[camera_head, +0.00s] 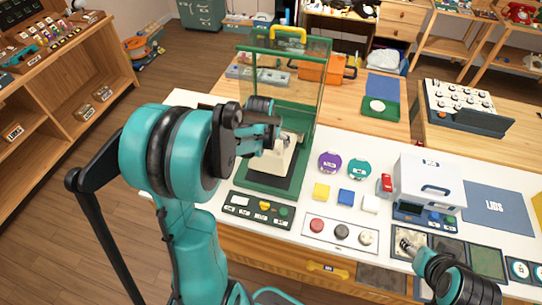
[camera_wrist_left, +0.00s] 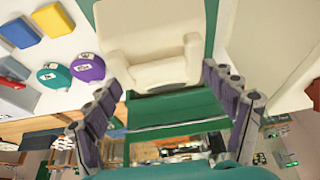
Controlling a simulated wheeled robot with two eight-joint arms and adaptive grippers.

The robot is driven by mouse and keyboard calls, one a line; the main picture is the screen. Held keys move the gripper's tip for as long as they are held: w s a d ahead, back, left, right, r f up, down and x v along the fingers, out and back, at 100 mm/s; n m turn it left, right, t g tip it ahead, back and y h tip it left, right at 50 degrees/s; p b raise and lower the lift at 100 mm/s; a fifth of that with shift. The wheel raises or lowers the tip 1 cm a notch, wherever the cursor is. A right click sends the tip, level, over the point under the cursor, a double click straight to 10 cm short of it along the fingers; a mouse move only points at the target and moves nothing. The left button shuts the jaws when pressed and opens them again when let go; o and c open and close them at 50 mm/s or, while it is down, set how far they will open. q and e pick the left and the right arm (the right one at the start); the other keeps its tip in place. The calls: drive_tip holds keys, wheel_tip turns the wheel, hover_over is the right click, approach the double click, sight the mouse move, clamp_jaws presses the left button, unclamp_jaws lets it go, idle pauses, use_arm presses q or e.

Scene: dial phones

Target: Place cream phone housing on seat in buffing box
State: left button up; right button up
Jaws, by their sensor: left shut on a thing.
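The cream phone housing (camera_head: 284,154) is inside the green-framed buffing box (camera_head: 245,108), low over its dark and green floor. My left gripper (camera_head: 280,137) reaches into the box and is shut on the housing, partly covering it in the head view. In the left wrist view the cream housing (camera_wrist_left: 155,45) lies between the two finger sets of the left gripper (camera_wrist_left: 165,80). The seat is hidden, and I cannot tell whether the housing touches it. My right gripper (camera_head: 408,245) is low at the right over the table's front; its opening is unclear.
The box's clear panels and green posts stand close around my left gripper. A button panel (camera_head: 262,207) lies in front. Purple (camera_head: 330,161) and teal (camera_head: 359,168) discs, coloured blocks and a white lidded box (camera_head: 430,180) stand to the right. An orange toolbox (camera_head: 318,70) is behind.

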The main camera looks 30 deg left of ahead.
use_arm(q)
wheel_tip(320, 180, down, 6)
drive_tip(key=shift+f+b, duration=0.25)
drive_tip(key=shift+b, duration=0.45)
drive_tip(key=shift+f, duration=0.35)
drive_tip(key=shift+f, duration=0.1)
drive_tip(key=o, duration=1.8)
drive_tip(key=shift+c, duration=0.2)
